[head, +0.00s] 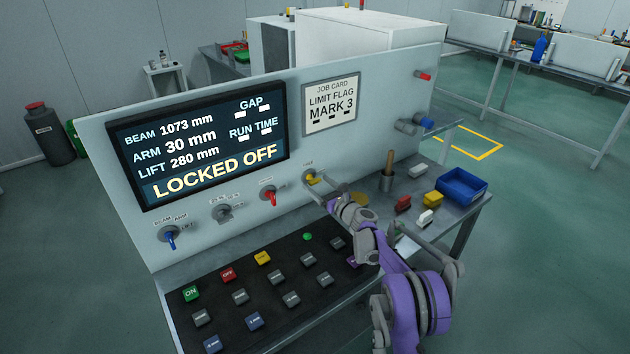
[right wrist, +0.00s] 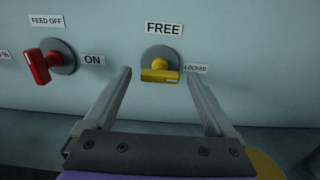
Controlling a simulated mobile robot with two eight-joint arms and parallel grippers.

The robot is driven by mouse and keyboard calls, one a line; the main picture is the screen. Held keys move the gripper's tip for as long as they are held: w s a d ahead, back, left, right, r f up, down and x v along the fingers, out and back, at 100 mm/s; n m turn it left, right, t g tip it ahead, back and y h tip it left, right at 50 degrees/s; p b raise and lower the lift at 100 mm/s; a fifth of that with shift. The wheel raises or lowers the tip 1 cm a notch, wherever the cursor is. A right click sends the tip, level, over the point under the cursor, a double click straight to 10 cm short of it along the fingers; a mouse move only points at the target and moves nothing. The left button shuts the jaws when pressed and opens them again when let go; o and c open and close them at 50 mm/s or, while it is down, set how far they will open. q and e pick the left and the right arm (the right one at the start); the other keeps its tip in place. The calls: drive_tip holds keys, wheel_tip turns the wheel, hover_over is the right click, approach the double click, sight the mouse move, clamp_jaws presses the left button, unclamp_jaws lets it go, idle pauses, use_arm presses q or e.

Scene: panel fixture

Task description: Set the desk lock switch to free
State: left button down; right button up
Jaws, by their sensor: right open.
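The desk lock switch is a yellow knob (head: 312,178) on a round grey base, low on the upright panel. It shows in the right wrist view (right wrist: 160,73) with a FREE label (right wrist: 164,28) above and a LOCKED label (right wrist: 195,69) to its right. Its handle lies about level, its pale-marked end toward LOCKED. The screen (head: 200,145) reads LOCKED OFF. My right gripper (head: 318,192) is open in front of the switch, its fingers on either side of the knob in the wrist view. I cannot tell whether they touch it. My left gripper is out of view.
A red switch (head: 269,196) sits left of the yellow one, then grey and blue knobs. A black button desk (head: 270,285) lies below.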

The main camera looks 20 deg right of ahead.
sight(313, 180)
drive_tip(key=shift+x, duration=1.15)
drive_tip(key=c, duration=1.4)
